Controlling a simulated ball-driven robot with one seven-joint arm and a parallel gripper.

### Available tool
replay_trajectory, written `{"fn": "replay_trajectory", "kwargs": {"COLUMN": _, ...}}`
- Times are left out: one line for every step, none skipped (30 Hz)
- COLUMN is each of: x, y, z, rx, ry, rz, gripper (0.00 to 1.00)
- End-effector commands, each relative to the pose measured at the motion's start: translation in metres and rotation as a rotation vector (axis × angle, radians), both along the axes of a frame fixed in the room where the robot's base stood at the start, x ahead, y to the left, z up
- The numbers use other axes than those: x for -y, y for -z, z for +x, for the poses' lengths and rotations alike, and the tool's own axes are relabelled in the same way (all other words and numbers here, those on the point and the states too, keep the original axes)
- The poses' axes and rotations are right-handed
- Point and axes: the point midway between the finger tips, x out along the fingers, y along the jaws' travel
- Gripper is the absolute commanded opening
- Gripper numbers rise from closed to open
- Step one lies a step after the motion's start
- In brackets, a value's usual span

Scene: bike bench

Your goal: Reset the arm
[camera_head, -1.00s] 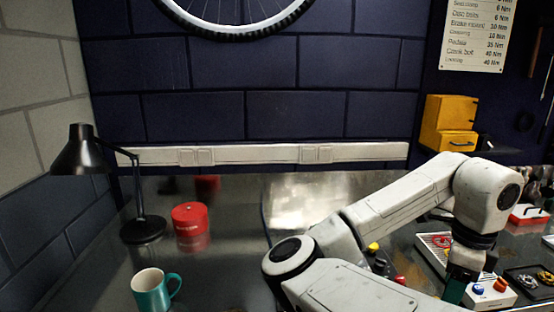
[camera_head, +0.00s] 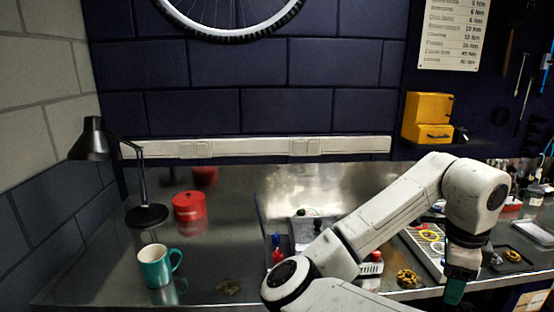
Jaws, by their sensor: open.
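My gripper (camera_head: 455,291) hangs at the end of my white arm at the lower right in the head view. It points down by the front edge of the metal bench (camera_head: 215,238). Only its dark and green end shows, and its fingertips are hard to make out. I see nothing held in it. My arm reaches across the right half of the view and hides part of the bench.
A teal mug (camera_head: 156,266), a red tin (camera_head: 188,206) and a black lamp (camera_head: 147,214) stand at the left. A tray with colourful rings (camera_head: 428,240) lies near my gripper, and a gold part (camera_head: 407,278) lies close by.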

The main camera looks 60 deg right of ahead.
Motion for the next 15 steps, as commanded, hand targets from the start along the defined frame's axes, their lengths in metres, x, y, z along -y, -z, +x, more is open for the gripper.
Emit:
{"fn": "replay_trajectory", "kwargs": {"x": 0.003, "y": 0.000, "z": 0.000, "rx": -0.020, "ry": -0.029, "rz": -0.018, "gripper": 0.59}}
{"fn": "replay_trajectory", "kwargs": {"x": 0.004, "y": 0.001, "z": 0.000, "rx": -0.029, "ry": -0.048, "rz": -0.029, "gripper": 0.59}}
{"fn": "replay_trajectory", "kwargs": {"x": 0.007, "y": 0.001, "z": 0.001, "rx": -0.043, "ry": -0.077, "rz": -0.046, "gripper": 0.59}}
{"fn": "replay_trajectory", "kwargs": {"x": 0.008, "y": 0.001, "z": 0.002, "rx": -0.056, "ry": -0.098, "rz": -0.058, "gripper": 0.59}}
{"fn": "replay_trajectory", "kwargs": {"x": 0.011, "y": 0.001, "z": 0.003, "rx": -0.067, "ry": -0.124, "rz": -0.072, "gripper": 0.59}}
{"fn": "replay_trajectory", "kwargs": {"x": 0.013, "y": 0.001, "z": 0.004, "rx": -0.086, "ry": -0.158, "rz": -0.091, "gripper": 0.59}}
{"fn": "replay_trajectory", "kwargs": {"x": 0.016, "y": 0.001, "z": 0.005, "rx": -0.099, "ry": -0.185, "rz": -0.106, "gripper": 0.59}}
{"fn": "replay_trajectory", "kwargs": {"x": 0.018, "y": 0.001, "z": 0.006, "rx": -0.115, "ry": -0.216, "rz": -0.121, "gripper": 0.59}}
{"fn": "replay_trajectory", "kwargs": {"x": 0.021, "y": 0.001, "z": 0.008, "rx": -0.135, "ry": -0.260, "rz": -0.142, "gripper": 0.59}}
{"fn": "replay_trajectory", "kwargs": {"x": 0.023, "y": 0.001, "z": 0.010, "rx": -0.153, "ry": -0.296, "rz": -0.159, "gripper": 0.59}}
{"fn": "replay_trajectory", "kwargs": {"x": 0.026, "y": 0.001, "z": 0.013, "rx": -0.171, "ry": -0.339, "rz": -0.176, "gripper": 0.59}}
{"fn": "replay_trajectory", "kwargs": {"x": 0.029, "y": 0.002, "z": 0.018, "rx": -0.198, "ry": -0.400, "rz": -0.200, "gripper": 0.59}}
{"fn": "replay_trajectory", "kwargs": {"x": 0.031, "y": 0.002, "z": 0.022, "rx": -0.221, "ry": -0.454, "rz": -0.219, "gripper": 0.59}}
{"fn": "replay_trajectory", "kwargs": {"x": 0.034, "y": 0.003, "z": 0.027, "rx": -0.247, "ry": -0.512, "rz": -0.239, "gripper": 0.59}}
{"fn": "replay_trajectory", "kwargs": {"x": 0.036, "y": 0.005, "z": 0.035, "rx": -0.281, "ry": -0.599, "rz": -0.265, "gripper": 0.59}}
